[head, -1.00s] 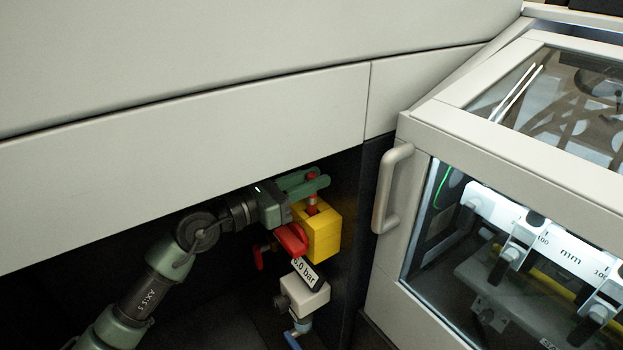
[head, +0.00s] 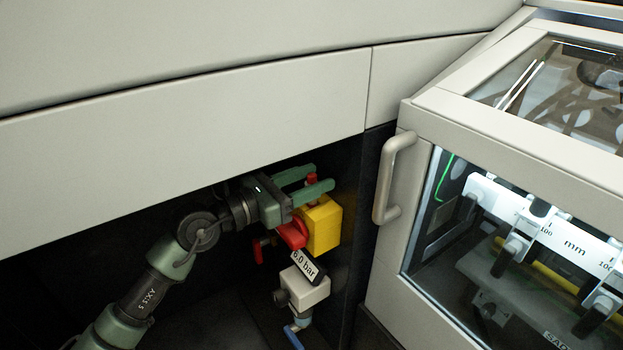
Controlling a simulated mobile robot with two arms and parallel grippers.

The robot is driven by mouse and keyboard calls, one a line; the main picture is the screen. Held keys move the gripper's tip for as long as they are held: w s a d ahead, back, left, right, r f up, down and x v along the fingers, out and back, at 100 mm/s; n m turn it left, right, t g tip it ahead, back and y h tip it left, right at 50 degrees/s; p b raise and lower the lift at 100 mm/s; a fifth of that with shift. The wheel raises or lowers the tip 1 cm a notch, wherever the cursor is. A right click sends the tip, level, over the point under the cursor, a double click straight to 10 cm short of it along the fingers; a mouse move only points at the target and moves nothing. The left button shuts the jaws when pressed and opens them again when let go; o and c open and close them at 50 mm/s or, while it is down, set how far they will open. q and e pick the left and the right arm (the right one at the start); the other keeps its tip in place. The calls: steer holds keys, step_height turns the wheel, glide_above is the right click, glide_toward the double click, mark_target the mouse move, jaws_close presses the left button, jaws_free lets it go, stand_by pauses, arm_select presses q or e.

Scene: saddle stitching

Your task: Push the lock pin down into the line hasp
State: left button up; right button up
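The yellow block (head: 323,226), which looks like the line hasp, sits in the dark recess below the grey panel. The red lock pin (head: 311,178) stands upright at its top. My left gripper (head: 324,177) is open just above the block, one finger on each side of the pin's head, with a gap visible between the fingers. The near finger hides part of the pin, so I cannot tell how deep it sits. My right gripper is not in view.
A red handle (head: 292,235) is at the block's left front. Below hang a "6.0 bar" label (head: 308,266) and a pale valve body (head: 305,290) with a blue lever (head: 292,336). A door handle (head: 390,178) and glazed cabinet stand to the right.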

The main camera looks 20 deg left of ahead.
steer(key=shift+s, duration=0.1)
arm_select(q)
steer(key=v, duration=0.4)
steer(key=shift+a+f, duration=0.1)
steer(key=shift+f, duration=0.05)
steer(key=v, duration=0.2)
steer(key=shift+s+a, duration=0.1)
steer(key=shift+s, duration=0.2)
steer(key=shift+s+a+b, duration=0.3)
steer(key=shift+s+a, duration=0.05)
steer(key=shift+s, duration=0.1)
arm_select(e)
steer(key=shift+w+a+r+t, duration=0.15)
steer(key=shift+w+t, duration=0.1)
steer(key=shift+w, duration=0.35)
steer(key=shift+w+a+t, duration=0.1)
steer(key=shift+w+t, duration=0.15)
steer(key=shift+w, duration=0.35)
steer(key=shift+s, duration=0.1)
